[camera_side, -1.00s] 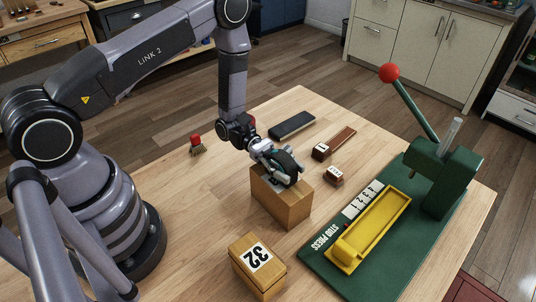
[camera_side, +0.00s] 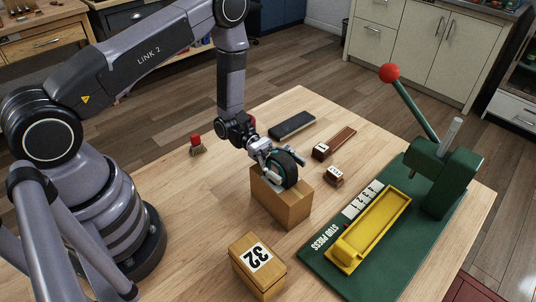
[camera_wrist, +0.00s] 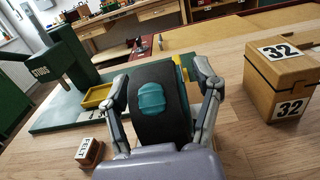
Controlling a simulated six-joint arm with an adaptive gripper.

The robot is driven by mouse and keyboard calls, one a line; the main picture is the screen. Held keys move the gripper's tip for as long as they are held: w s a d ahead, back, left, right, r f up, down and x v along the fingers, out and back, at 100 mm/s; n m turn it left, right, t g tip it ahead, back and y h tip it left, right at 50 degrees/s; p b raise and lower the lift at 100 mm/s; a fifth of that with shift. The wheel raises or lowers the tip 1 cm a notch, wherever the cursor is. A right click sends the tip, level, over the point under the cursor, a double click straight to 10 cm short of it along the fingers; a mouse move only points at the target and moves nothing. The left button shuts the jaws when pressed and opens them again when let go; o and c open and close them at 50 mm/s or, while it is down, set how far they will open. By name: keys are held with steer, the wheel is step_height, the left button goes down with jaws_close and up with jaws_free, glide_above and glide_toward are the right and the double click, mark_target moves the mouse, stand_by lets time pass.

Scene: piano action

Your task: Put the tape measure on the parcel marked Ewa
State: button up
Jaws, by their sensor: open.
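A black, round tape measure (camera_side: 285,173) with a teal patch stands on edge at the top of a brown cardboard parcel (camera_side: 281,208) in the side view. In the wrist view the tape measure (camera_wrist: 152,122) fills the space between the fingers and hides the parcel under it. My gripper (camera_side: 279,168) is open, with its fingers on either side of the tape measure; I cannot tell whether they touch it. No name is readable on this parcel. A second parcel (camera_side: 258,279), marked 32, stands nearer the camera; it also shows in the wrist view (camera_wrist: 272,78).
A green stud press (camera_side: 446,180) with a red-knobbed lever and yellow tray (camera_side: 370,229) stands at right. A dark flat case (camera_side: 292,125), a brown strip (camera_side: 338,141), a small labelled block (camera_side: 333,175) and a red-topped brush (camera_side: 197,145) lie around.

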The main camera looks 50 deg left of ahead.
steer(key=a, duration=1.1)
steer(key=s+r+m+g+y, duration=0.25)
steer(key=r+m+y, duration=0.2)
steer(key=r, duration=0.35)
steer(key=s+r+m+g+y, duration=0.2)
steer(key=s+r+m+y, duration=0.3)
steer(key=r, duration=0.4)
steer(key=s+a+r+m+t+y, duration=0.6)
steer(key=s+r+m+t+y, duration=0.2)
steer(key=s+r+t, duration=0.2)
steer(key=shift+v, duration=1.2)
